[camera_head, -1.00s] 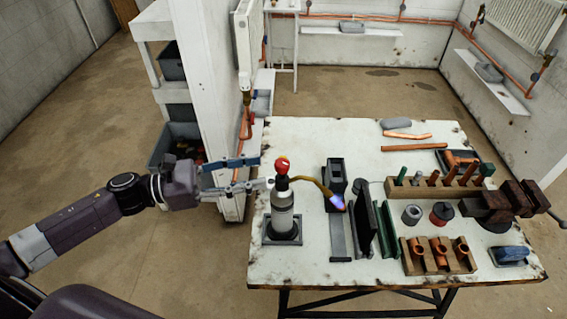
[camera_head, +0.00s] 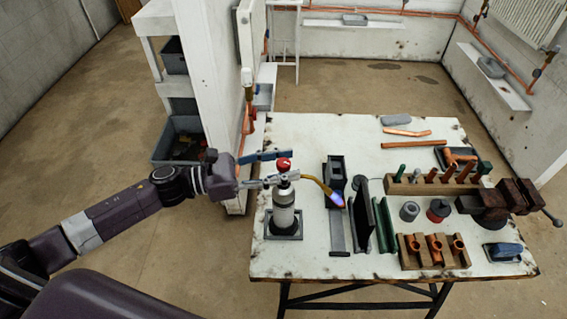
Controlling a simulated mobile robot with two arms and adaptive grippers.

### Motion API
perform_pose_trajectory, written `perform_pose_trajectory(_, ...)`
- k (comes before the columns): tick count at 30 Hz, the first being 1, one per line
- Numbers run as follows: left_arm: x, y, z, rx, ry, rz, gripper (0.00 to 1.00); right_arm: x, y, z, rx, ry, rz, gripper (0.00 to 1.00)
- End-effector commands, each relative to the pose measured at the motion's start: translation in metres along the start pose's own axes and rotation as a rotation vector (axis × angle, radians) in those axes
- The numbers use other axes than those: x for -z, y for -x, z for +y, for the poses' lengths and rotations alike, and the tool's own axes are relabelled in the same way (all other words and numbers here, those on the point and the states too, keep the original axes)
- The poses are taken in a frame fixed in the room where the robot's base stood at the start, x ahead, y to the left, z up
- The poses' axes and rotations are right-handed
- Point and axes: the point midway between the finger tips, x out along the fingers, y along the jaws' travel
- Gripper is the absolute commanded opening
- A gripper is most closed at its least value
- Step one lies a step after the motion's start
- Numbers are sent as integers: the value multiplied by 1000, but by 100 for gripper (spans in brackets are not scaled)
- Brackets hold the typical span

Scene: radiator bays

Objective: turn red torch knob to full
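The red torch knob (camera_head: 284,164) sits on top of the torch, above its grey canister (camera_head: 284,210), which stands upright on a dark square base (camera_head: 283,232). The brass torch tube (camera_head: 318,184) bends right, with a blue-violet glow (camera_head: 337,199) at its tip. My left gripper (camera_head: 284,166) reaches in from the left at knob height. Its fingers are apart, the blue one behind the knob and the grey one just in front and below. I cannot tell whether either finger touches it. My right gripper is not in view.
Right of the torch on the white workbench (camera_head: 300,140) stand a dark metal holder (camera_head: 338,218) and upright dark and green plates (camera_head: 366,215). Wooden racks (camera_head: 433,260) with copper fittings and a vise (camera_head: 500,196) are farther right. A white pillar (camera_head: 211,90) rises behind my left arm.

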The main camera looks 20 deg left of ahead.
Motion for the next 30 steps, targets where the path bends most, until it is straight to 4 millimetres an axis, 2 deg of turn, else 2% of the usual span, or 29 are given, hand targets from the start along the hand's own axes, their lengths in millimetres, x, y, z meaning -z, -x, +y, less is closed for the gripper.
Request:
perform_pose_trajectory(2, 0, 0, 0, 0, 0, 0, 31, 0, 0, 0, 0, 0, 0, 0)
perform_pose_trajectory(10, 0, 0, 0, 0, 0, 0, 1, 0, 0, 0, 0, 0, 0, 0)
perform_pose_trajectory(20, 0, 0, -1, -38, 2, 0, 0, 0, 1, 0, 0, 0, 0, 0)
perform_pose_trajectory(30, 0, 0, -2, -260, 7, -3, 0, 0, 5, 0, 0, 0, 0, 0)
